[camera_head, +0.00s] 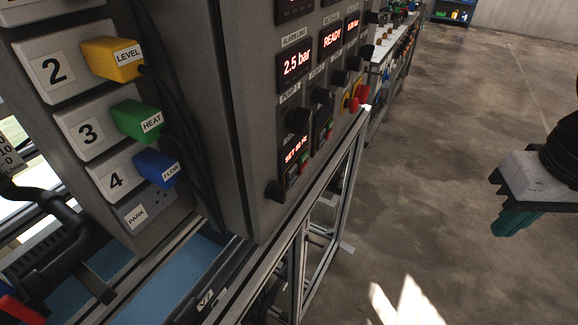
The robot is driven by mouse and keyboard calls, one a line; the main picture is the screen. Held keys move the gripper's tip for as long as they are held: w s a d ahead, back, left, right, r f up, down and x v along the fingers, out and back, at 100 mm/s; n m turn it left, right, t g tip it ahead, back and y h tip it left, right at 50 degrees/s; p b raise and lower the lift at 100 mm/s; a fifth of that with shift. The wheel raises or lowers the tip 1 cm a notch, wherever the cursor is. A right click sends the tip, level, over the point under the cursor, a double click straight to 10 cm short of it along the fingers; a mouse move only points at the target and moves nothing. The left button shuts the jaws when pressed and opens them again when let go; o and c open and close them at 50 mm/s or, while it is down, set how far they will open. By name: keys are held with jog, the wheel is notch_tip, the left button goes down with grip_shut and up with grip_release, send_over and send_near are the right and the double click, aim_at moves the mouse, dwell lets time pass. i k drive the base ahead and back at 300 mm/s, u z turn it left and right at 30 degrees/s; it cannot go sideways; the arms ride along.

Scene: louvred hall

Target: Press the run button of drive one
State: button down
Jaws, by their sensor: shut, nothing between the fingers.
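The grey control cabinet (230,110) stands left of centre, its front seen at a steep angle. Low on its front is a small drive panel (296,150) with a lit red display and tiny green and red buttons (293,178) below it. A second, similar drive panel (323,130) sits beside it, farther along. Their labels are too small to read, so I cannot tell which is drive one. My gripper (512,222), with teal fingers, is at the right edge, shut and empty, over the floor and well apart from the cabinet.
Black knobs (275,191) and a red mushroom button (362,94) stick out from the cabinet front. A metal frame (325,205) runs below. Numbered sockets with a yellow plug (112,58) are at left. The floor (440,150) between cabinet and gripper is clear.

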aim_at(303, 157)
jog(key=z, duration=0.15)
jog(key=k, duration=0.75)
jog(key=z, duration=0.55)
